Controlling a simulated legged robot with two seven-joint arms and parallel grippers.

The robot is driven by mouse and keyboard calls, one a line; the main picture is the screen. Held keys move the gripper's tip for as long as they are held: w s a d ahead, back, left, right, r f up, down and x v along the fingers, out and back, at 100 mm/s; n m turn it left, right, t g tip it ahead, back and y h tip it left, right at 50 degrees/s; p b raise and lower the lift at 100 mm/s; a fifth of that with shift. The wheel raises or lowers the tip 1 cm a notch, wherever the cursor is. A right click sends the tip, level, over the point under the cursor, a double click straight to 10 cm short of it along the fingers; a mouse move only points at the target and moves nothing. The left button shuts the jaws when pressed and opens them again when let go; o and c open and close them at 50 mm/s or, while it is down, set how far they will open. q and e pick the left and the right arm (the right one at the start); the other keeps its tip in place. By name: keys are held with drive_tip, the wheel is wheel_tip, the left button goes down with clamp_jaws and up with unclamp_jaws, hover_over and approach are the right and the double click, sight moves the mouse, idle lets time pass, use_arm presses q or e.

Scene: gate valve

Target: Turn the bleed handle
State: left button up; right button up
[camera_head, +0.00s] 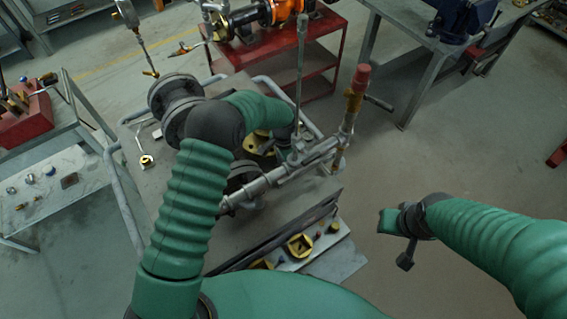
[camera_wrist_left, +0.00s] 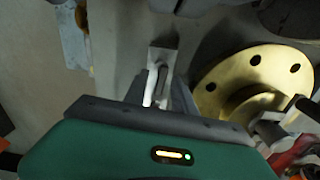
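A grey metal pipe branch (camera_head: 290,173) runs across the valve assembly, with a tall thin rod (camera_head: 300,75) rising from it. A red-topped upright fitting (camera_head: 355,95) with a dark side lever (camera_head: 379,103) stands at its right end. I cannot tell for sure which part is the bleed handle. My left gripper reaches down behind the pipe branch, mostly hidden in the head view. In the left wrist view, my left gripper's dark fingers (camera_wrist_left: 160,95) lie around a light grey metal bar (camera_wrist_left: 163,60); contact is unclear. My right gripper (camera_head: 397,222) is away from the valve, at right.
A brass flange (camera_wrist_left: 255,80) lies close to the left gripper in the wrist view. Dark pipe flanges (camera_head: 175,95) stand on the grey stand (camera_head: 160,190) with bent rails. A red cart (camera_head: 325,60) and a workbench (camera_head: 410,45) are behind.

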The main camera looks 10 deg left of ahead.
use_arm(q)
drive_tip(key=shift+a+r, duration=0.1)
drive_tip(key=shift+r, duration=0.05)
wheel_tip(320, 180, up, 16)
drive_tip(key=b, duration=0.2)
drive_tip(key=shift+r, duration=0.2)
